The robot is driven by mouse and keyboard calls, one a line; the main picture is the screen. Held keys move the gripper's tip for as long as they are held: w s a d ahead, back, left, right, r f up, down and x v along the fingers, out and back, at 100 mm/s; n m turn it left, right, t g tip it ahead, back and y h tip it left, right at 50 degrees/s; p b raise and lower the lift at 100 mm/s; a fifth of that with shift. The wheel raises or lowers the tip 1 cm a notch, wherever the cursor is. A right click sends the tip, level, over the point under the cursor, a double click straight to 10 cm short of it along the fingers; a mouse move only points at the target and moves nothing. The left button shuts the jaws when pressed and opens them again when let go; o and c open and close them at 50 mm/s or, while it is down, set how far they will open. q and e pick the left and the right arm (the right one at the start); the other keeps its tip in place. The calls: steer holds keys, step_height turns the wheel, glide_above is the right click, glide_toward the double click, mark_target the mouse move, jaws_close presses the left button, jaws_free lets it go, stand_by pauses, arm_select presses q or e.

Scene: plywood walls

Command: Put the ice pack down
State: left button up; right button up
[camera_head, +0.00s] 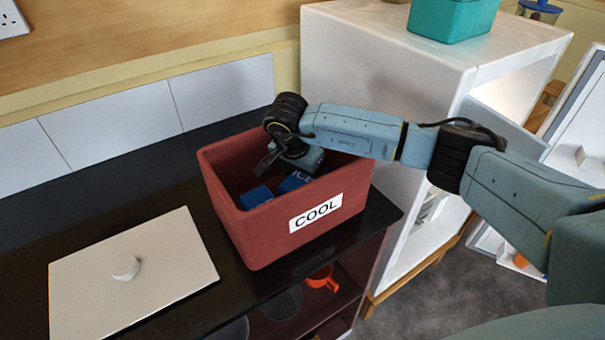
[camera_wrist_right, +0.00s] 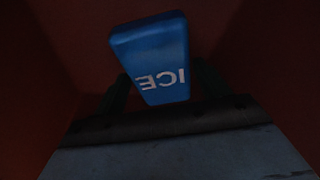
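The red box labelled COOL (camera_head: 225,222) stands open on the black counter. My right gripper (camera_head: 268,163) reaches down inside it. Two blue packs show low in the box: one (camera_head: 256,197) near the front left and one with ICE lettering (camera_head: 297,181) beside it. In the right wrist view a blue ice pack (camera_wrist_right: 155,55) lies tilted between the dark fingers of my right gripper (camera_wrist_right: 161,88). That view is dark, and I cannot tell whether the fingers touch the pack. My left gripper is not in view.
A pale lid with a round knob (camera_head: 170,255) lies on the counter left of the box. A white cabinet (camera_head: 370,75) with a teal container (camera_head: 450,20) on top stands close behind and right.

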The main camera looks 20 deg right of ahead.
mark_target(295, 186)
steer(key=shift+r, duration=0.1)
steer(key=v, duration=1.2)
